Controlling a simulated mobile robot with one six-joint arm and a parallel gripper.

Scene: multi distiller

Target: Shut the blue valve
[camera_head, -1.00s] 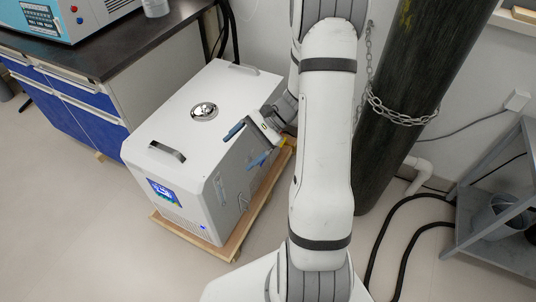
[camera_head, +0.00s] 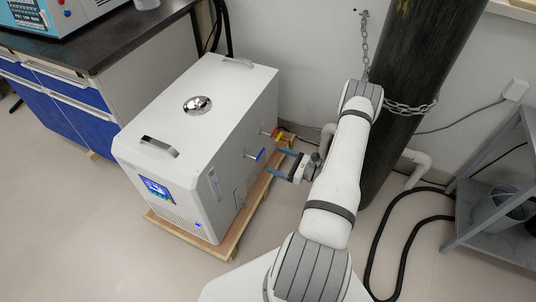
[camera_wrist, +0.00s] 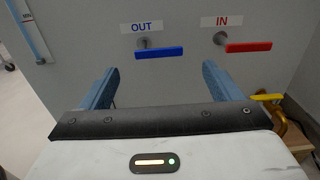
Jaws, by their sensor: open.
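The blue valve (camera_wrist: 159,53) is on the side panel of a white machine (camera_head: 190,110), under the label OUT. Its handle lies about level, reaching right from its stem in the wrist view; it also shows in the head view (camera_head: 260,155). The red valve (camera_wrist: 249,47), under the label IN, is to its right, also with a level handle. My gripper (camera_wrist: 160,73) is open and empty, facing the panel. Its two blue fingers stand either side of the blue handle in the wrist view, and in the head view (camera_head: 274,162) they are short of the panel.
A yellow handle (camera_wrist: 267,97) on a brass fitting is low at the right. The machine stands on a wooden pallet (camera_head: 240,225). A chained dark cylinder (camera_head: 415,90) and a grey shelf (camera_head: 500,165) are on the right. Floor at the front left is clear.

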